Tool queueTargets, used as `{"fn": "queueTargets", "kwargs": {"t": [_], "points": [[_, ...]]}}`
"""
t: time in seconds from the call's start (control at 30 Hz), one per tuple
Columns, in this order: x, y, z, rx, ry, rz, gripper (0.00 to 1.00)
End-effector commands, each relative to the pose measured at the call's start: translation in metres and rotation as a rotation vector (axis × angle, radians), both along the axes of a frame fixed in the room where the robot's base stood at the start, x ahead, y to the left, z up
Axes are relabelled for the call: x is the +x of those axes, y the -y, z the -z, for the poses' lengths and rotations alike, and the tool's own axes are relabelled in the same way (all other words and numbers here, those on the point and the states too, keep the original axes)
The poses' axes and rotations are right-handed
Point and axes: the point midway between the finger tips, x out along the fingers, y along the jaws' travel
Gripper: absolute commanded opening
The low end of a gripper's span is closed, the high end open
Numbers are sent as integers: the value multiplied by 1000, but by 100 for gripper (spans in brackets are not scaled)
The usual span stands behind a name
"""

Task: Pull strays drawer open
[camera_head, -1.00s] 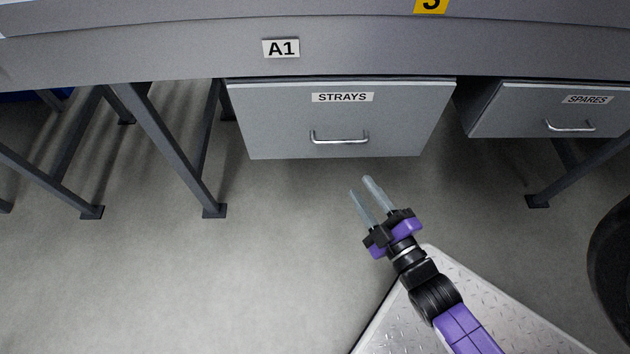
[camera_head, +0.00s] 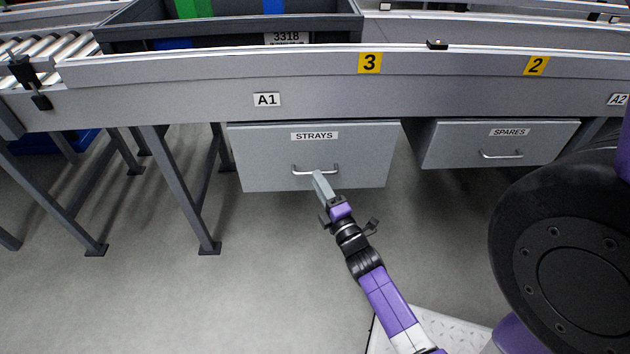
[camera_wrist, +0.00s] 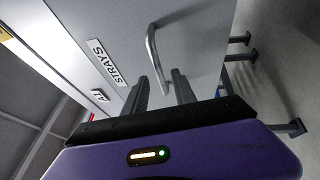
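The strays drawer (camera_head: 265,160) is a grey front under the conveyor bench, with a white STRAYS label, and no gap shows that it is pulled out. Its silver bar handle (camera_head: 300,171) is on the front's middle. In the wrist view the drawer front (camera_wrist: 190,50) appears sideways, with the handle (camera_wrist: 152,48) rising between the finger directions. My gripper (camera_head: 319,174) is at the handle in the head view; in the wrist view my gripper (camera_wrist: 160,76) has its two fingers apart, one on each side of the handle's line. Contact cannot be told.
A spares drawer (camera_head: 460,145) with a similar handle hangs to the right. Bench legs (camera_head: 180,190) stand left of the strays drawer. The floor (camera_head: 270,270) in front is clear. A grey bin (camera_head: 235,33) stands on the bench above.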

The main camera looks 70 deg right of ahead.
Motion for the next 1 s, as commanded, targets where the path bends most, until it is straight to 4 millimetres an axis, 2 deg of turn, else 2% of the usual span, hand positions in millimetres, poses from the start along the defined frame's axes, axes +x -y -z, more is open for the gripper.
{"fn": "queueTargets", "kwargs": {"t": [0.2, 0.5, 0.67, 0.7, 1.0], "points": [[14, 14, -3, 0, 0, 0, 33], [16, 15, -4, 1, 0, -1, 33], [16, 15, -4, 1, 0, -1, 3], [16, 15, -4, 1, 0, -1, 0], [15, 15, -4, 1, 0, -1, 0]]}}
